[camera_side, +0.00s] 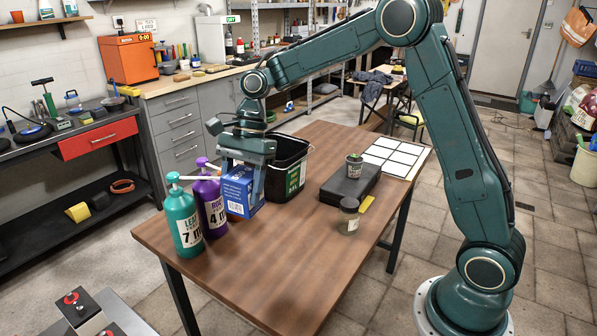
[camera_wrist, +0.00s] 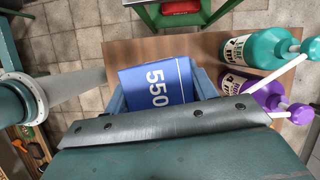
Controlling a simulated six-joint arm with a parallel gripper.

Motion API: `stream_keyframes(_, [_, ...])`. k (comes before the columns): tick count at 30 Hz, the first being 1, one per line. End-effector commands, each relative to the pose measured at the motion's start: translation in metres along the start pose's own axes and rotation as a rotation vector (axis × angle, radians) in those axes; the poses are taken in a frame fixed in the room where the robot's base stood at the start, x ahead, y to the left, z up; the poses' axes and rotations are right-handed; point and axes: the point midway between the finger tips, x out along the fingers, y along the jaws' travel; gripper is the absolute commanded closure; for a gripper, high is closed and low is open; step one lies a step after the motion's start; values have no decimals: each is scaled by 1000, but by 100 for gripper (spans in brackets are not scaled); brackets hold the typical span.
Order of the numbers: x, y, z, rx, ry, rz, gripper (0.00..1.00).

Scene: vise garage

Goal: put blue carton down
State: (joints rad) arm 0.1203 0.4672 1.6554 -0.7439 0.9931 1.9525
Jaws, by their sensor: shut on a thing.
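The blue carton (camera_side: 241,194) is between the jaws of my gripper (camera_side: 246,175), upright near the left edge of the wooden table. Its base is at or just above the tabletop; I cannot tell whether it touches. In the wrist view, the blue carton (camera_wrist: 157,82) shows "550" on its top, with a jaw along each side. My gripper (camera_wrist: 162,95) is shut on it. The wrist housing hides the near part of the carton in that view.
A purple pump bottle (camera_side: 211,200) stands close left of the carton, with a teal pump bottle (camera_side: 184,222) beyond it. A black bin (camera_side: 287,160) is close behind. A black case (camera_side: 350,184) and a jar (camera_side: 348,216) stand right. The table's front middle (camera_side: 285,250) is clear.

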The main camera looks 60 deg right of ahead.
Motion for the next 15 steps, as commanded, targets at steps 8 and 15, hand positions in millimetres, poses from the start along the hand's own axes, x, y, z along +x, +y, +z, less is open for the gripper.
stream_keyframes(8, [-18,-6,-40,134,3,-59,85])
stream_keyframes(15, [-45,-7,-103,347,6,-146,85])
